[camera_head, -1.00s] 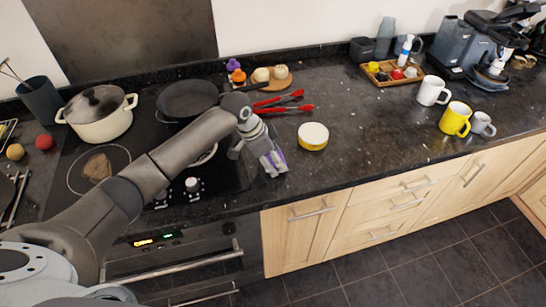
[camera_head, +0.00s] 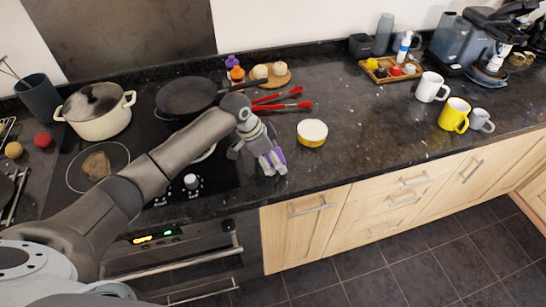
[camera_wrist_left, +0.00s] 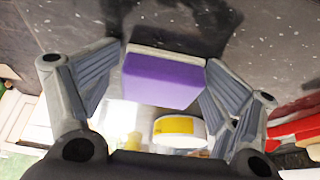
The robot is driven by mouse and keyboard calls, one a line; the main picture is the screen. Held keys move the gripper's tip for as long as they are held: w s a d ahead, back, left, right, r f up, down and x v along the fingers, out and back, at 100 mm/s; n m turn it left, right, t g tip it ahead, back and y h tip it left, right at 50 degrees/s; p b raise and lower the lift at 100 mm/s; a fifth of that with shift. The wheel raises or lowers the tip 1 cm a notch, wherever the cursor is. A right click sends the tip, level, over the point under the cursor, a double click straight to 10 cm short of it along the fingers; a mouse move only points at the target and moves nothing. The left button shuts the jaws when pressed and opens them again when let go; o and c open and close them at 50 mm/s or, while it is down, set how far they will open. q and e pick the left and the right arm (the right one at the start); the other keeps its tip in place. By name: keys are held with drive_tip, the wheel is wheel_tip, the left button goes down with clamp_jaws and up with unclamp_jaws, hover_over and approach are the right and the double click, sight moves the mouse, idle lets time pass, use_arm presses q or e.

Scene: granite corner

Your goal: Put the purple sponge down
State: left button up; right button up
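The purple sponge (camera_wrist_left: 162,80) sits between the two fingers of my left gripper (camera_wrist_left: 163,60) in the left wrist view, with a pale layer along its far edge. Both fingertips appear to touch its sides, so the gripper looks shut on it. In the head view my left gripper (camera_head: 268,163) points down at the dark counter (camera_head: 345,155), right of the hob and near the front edge. Part of the sponge (camera_head: 280,155) shows purple at its fingers. I cannot tell whether the sponge touches the counter. My right gripper is not in view.
A yellow-and-white round tin (camera_head: 312,133) stands just right of the gripper. Red-handled utensils (camera_head: 285,101) and a black pan (camera_head: 187,97) lie behind. Mugs (camera_head: 454,114) stand far right. The counter between tin and mugs is clear.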

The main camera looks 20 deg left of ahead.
use_arm(q)
drive_tip(key=shift+a, duration=0.1)
drive_tip(key=shift+r, duration=0.3)
drive_tip(key=b+v, duration=0.1)
drive_tip(key=v, duration=1.1)
drive_tip(key=shift+r+b, duration=0.3)
drive_tip(key=shift+b, duration=0.05)
